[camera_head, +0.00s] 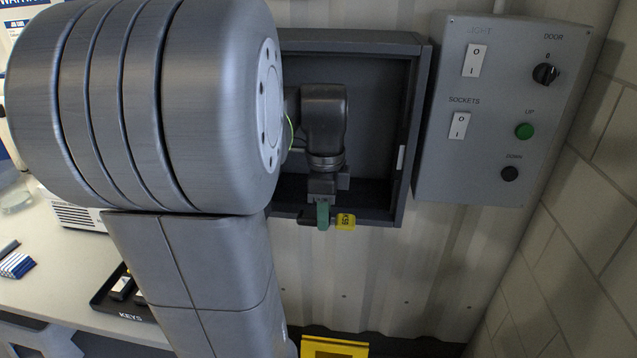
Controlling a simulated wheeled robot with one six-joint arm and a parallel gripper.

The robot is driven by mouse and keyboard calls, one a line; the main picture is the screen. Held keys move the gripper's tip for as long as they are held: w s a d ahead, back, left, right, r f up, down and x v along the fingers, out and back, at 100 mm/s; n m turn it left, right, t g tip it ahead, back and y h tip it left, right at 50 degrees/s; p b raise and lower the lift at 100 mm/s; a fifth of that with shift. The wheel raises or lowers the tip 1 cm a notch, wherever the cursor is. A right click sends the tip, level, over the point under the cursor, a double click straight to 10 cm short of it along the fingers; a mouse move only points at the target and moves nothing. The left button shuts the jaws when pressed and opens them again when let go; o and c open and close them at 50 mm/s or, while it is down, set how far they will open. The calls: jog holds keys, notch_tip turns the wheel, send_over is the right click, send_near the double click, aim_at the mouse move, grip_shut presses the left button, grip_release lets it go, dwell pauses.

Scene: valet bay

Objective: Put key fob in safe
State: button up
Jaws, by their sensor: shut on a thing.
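The safe (381,166) is a dark grey open-fronted box on the corrugated wall, at the upper middle of the head view. My arm reaches in front of it and hides its left part. My gripper (323,209) points down at the safe's lower edge, with a green piece at its tip. It is shut on the key fob (306,217), a small dark thing with a yellow tag (346,222) at its right. The fob overlaps the safe's bottom lip in the picture. I cannot tell whether it is inside the opening or in front of it.
A grey switch panel (490,140) with switches, a knob and buttons is right of the safe. A black tray (110,306) marked KEYS sits on the pale table (60,265) at lower left. A yellow object (335,347) is at the bottom. Brick wall (590,220) bounds the right.

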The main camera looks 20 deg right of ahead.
jog(key=w+d+p, duration=0.1)
jog(key=w, duration=0.5)
jog(key=w+d+f+p, duration=0.1)
jog(key=w+d+p, duration=0.1)
jog(key=w, duration=0.4)
jog(key=w+d+f+p, duration=0.1)
jog(key=w+d, duration=0.1)
jog(key=w, duration=0.4)
jog(key=shift+w+f+p, duration=0.1)
jog(key=shift+w+p, duration=0.25)
jog(key=shift+p, duration=0.05)
notch_tip(320, 180, down, 4)
jog(key=shift+s+r+p, duration=0.1)
jog(key=shift+p, duration=0.3)
jog(key=shift+w+f+p, duration=0.25)
jog(key=shift+f+p, duration=0.05)
jog(key=shift+f, duration=0.15)
jog(key=shift+f, duration=0.1)
jog(key=shift+f, duration=0.1)
jog(key=o, duration=1)
